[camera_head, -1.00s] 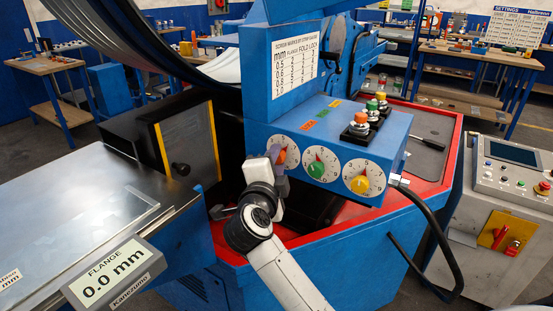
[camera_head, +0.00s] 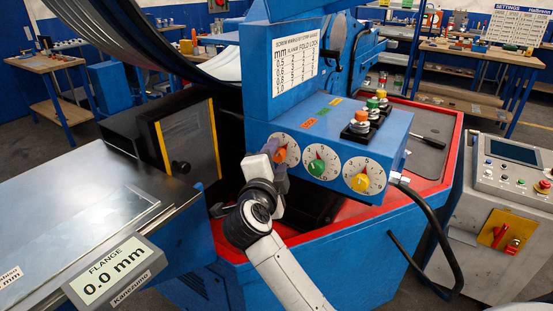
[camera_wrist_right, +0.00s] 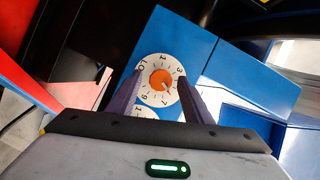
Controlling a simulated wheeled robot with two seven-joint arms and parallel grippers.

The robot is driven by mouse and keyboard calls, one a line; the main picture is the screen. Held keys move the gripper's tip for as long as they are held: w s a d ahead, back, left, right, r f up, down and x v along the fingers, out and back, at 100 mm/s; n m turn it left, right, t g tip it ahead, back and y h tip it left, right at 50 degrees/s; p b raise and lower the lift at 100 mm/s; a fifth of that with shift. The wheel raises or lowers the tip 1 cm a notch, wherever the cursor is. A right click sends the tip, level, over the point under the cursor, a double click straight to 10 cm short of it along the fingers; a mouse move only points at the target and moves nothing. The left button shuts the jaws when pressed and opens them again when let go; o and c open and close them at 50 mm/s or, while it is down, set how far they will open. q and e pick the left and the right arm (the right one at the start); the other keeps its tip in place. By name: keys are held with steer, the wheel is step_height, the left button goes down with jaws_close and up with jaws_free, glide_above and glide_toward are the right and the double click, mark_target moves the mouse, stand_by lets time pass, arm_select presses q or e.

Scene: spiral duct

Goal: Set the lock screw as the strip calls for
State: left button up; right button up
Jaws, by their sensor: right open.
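The orange knob (camera_head: 281,155) sits on the leftmost white dial of the blue control box; it also shows in the right wrist view (camera_wrist_right: 161,80). My right gripper (camera_head: 272,158) is open, its fingers on either side of this dial in the right wrist view (camera_wrist_right: 160,98). I cannot tell whether the fingers touch the knob, and its exact setting is unclear. The settings chart (camera_head: 294,67) has mm, flange, fold and lock columns. A strip label (camera_head: 10,275) ending in mm is cut off at the left edge.
Dials with a green knob (camera_head: 317,167) and a yellow knob (camera_head: 360,182) stand to the right. Push buttons (camera_head: 361,122) top the box. A flange display (camera_head: 115,268) reads 0.0 mm. A black cable (camera_head: 447,240) hangs at the right.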

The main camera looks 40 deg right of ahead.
steer(key=o, duration=0.9)
step_height(320, 180, up, 9)
steer(key=shift+d+r, duration=0.1)
steer(key=shift+d, duration=0.05)
steer(key=shift+s+r, duration=0.1)
steer(key=shift+r, duration=0.4)
steer(key=c, duration=0.9)
